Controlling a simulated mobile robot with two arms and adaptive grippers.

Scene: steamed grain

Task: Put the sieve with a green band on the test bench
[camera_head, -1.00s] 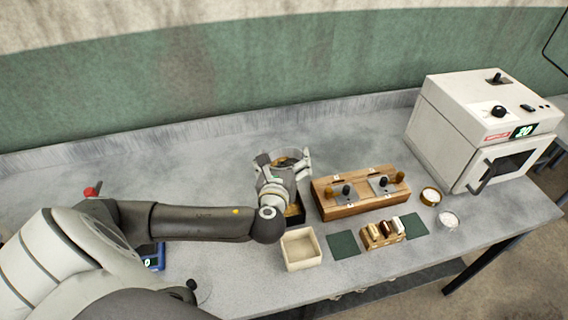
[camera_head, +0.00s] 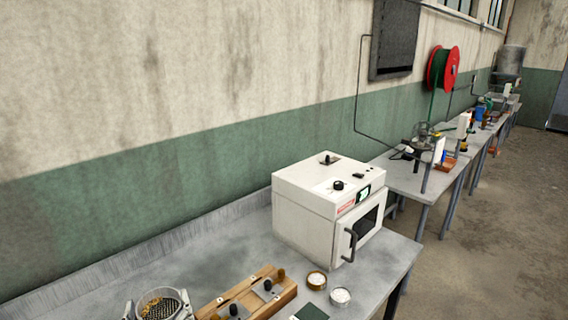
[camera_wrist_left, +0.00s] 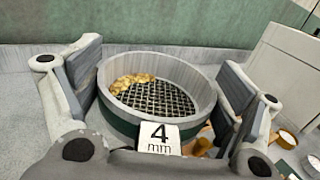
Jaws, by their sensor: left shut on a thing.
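The sieve (camera_wrist_left: 158,98) with a green band around its lower side fills the middle of the left wrist view. It is round and grey with a wire mesh, a "4 mm" label, and some yellowish grains at one side of the mesh. It also shows at the bottom left edge of the head view (camera_head: 162,302). My left gripper (camera_head: 158,310) is shut on the sieve, with one finger at each side of its rim. Its lower part is cut off in the head view. My right gripper is not in view.
A grey bench (camera_head: 225,248) carries a wooden block with knobs (camera_head: 250,292), two small dishes (camera_head: 328,287) and a white oven (camera_head: 325,208) at its right end. More benches (camera_head: 432,182) with equipment stand along the green and cream wall beyond the oven, past a gap.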

